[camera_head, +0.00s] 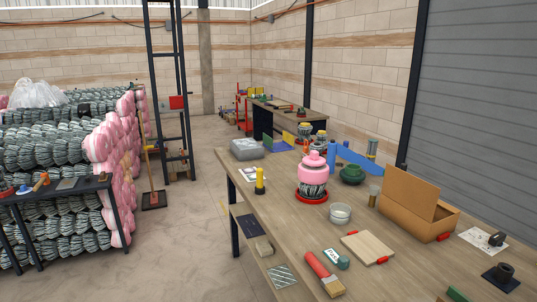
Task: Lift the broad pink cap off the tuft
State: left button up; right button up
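The broad pink cap (313,172) sits on top of the tuft (313,189) on the wooden table. It is rounded, with a narrower knob-like top. The tuft shows below it as a dark and white striped band, and its upper part is hidden under the cap. The tuft stands upright in a shallow red dish (311,198). Neither of my grippers shows in the head view.
Near the tuft on the table (295,240) are a white bowl (340,213), a black-and-yellow item (260,180), a blue object (352,157) and a dark green bowl (352,174). An open cardboard box (418,212) stands right. A red-handled brush (323,273) and wooden board (367,247) lie in front.

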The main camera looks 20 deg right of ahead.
aim_at(314, 159)
jog(key=i+z, duration=0.1)
jog(key=i, duration=0.75)
jog(key=i+j+z, duration=0.1)
jog(key=i, duration=0.75)
jog(key=j, duration=0.1)
